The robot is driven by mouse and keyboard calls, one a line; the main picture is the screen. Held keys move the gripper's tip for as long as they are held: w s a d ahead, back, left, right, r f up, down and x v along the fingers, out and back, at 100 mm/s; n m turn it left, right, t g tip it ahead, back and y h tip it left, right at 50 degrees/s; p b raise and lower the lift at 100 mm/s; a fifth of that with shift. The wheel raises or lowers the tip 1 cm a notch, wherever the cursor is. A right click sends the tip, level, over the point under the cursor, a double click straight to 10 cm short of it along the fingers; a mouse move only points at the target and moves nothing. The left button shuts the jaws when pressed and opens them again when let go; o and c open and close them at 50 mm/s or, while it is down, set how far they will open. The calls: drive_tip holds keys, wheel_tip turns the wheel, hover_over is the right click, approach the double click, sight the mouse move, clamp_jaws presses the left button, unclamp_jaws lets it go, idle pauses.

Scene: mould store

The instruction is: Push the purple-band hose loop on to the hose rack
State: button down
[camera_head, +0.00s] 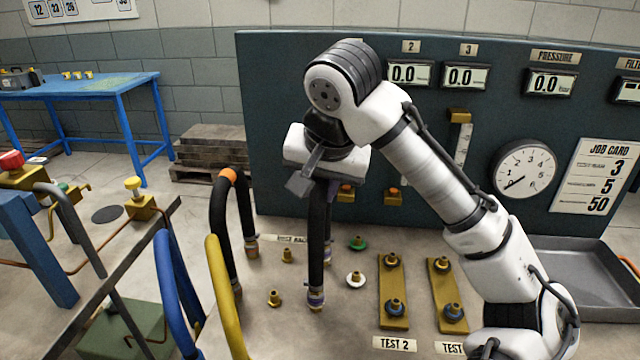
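The purple-band hose loop (318,225) is a black hose hanging upright below my gripper, with a small purplish patch near its top. My gripper (312,182) points down over the loop's crown and looks shut on it. One dark finger lies against the hose's left side; the other finger is hidden. The loop's two end fittings are low over the hose rack, one near and one farther back. I cannot tell whether they touch pegs below. The rack's label (288,239) is partly covered by the loop.
An orange-band black loop (229,175) stands left of it, with blue (168,275) and yellow (220,285) hoses nearer. Bare brass pegs (274,298) stand between the black loops; white-ringed (355,279) and green-ringed (357,243) pegs stand right.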

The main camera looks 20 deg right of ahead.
drive_tip(key=shift+f, duration=0.45)
idle(1.4)
drive_tip(key=c, duration=1.1)
unclamp_jaws()
drive_tip(key=v, duration=1.3)
drive_tip(key=shift+s+r+p, duration=0.2)
drive_tip(key=shift+r+p, duration=0.1)
drive_tip(key=shift+r, duration=0.05)
